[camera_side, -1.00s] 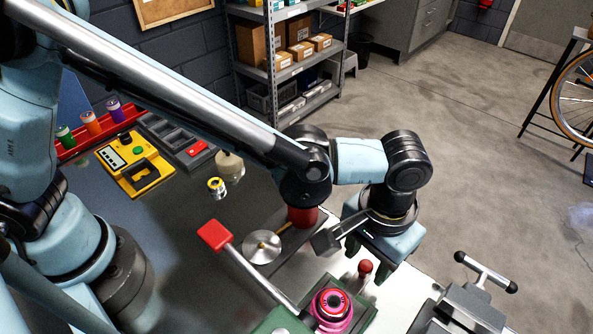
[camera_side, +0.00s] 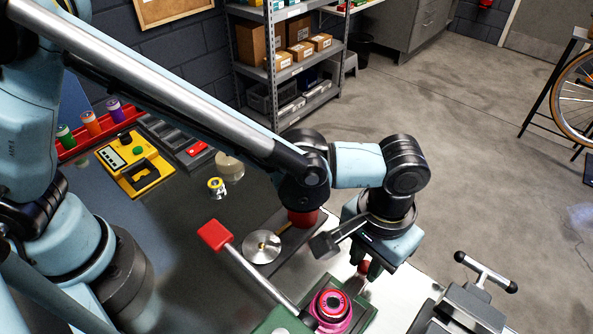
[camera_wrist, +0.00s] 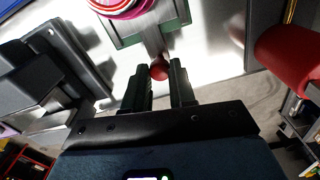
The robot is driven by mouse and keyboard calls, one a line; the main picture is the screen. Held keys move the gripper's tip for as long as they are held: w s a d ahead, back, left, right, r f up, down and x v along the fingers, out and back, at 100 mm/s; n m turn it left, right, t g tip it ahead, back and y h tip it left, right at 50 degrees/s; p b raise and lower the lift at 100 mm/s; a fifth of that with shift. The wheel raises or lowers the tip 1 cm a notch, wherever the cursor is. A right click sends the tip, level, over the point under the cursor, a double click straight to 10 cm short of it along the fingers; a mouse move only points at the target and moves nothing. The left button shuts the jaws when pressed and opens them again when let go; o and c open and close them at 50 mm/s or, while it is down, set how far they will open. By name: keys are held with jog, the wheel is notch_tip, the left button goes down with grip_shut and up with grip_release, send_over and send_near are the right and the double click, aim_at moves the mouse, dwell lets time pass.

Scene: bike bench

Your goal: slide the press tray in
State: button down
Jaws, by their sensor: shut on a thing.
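My gripper (camera_side: 362,277) is shut on a small red knob (camera_side: 364,267), which also shows between the two dark fingers in the wrist view (camera_wrist: 159,69). A short grey stem runs from the knob to the green press tray (camera_wrist: 177,19), partly hidden by glare. On the tray sits a pink ring part with a dark centre (camera_side: 331,304), also at the top edge of the wrist view. The press lever with its red grip (camera_side: 215,235) slants up to the left beside it. How far the tray sits in the press cannot be told.
A grey vise (camera_side: 470,305) stands at the right on the bench. A metal disc (camera_side: 262,246) lies behind the lever. A yellow tool case (camera_side: 135,165) and a red tray with several spools (camera_side: 80,145) are at the far left.

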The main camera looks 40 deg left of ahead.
aim_at(350, 283)
jog(key=s, duration=0.4)
jog(key=shift+s, duration=0.4)
jog(key=c, duration=0.9)
grip_release()
jog(key=shift+r, duration=0.1)
notch_tip(350, 283, up, 12)
jog(key=shift+f, duration=0.1)
